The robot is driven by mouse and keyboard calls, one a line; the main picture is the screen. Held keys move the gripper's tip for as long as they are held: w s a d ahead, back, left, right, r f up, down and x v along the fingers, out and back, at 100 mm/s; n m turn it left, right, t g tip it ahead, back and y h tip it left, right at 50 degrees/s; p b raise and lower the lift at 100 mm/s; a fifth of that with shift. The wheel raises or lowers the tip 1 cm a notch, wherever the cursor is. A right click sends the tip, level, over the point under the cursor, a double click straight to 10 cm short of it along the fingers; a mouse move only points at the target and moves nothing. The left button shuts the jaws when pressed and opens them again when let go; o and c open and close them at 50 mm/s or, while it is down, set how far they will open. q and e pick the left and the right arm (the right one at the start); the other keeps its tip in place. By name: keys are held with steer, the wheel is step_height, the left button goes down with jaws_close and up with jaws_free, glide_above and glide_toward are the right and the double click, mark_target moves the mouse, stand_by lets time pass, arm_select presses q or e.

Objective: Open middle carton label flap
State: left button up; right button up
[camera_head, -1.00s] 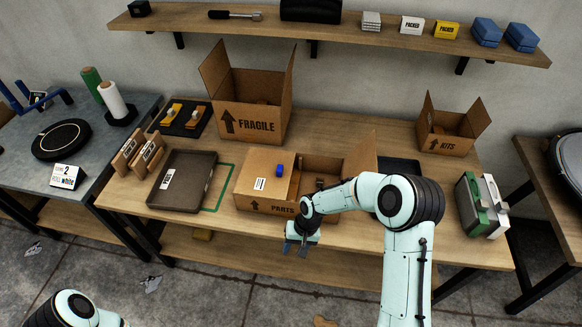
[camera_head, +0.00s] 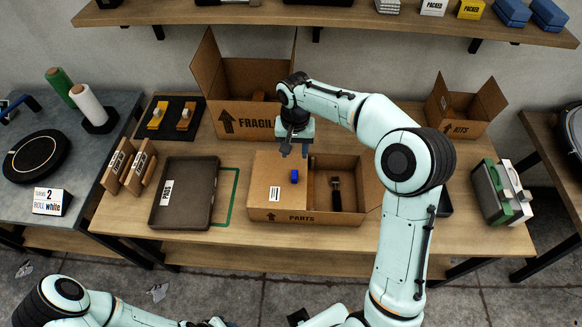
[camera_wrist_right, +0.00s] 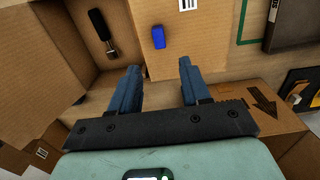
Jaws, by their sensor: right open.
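The middle carton, marked PARTS (camera_head: 340,218), stands on the wooden table. Its left flap (camera_head: 268,175) lies shut, with a white label (camera_head: 274,194) and a small blue tab (camera_head: 294,176). Its right side is open and a dark-handled tool (camera_head: 336,195) lies inside. My right gripper (camera_head: 294,150) is above the carton's back edge, behind the blue tab. In the right wrist view the gripper (camera_wrist_right: 160,78) is open and empty, with the blue tab (camera_wrist_right: 158,37) beyond and between its fingertips, apart from them. My left arm shows at the bottom left; its gripper is mostly cut off.
The FRAGILE carton (camera_head: 227,122) stands open close behind the right gripper. A dark tray (camera_head: 184,219) lies left of the middle carton. The KITS carton (camera_head: 458,128) and a green-and-white case (camera_head: 502,192) are at the right. A shelf (camera_head: 350,22) runs above.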

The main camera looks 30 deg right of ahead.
mark_target(294, 174)
step_height(294, 174, down, 12)
steer(key=shift+s+r, duration=0.15)
stand_by(0.3)
jaws_close()
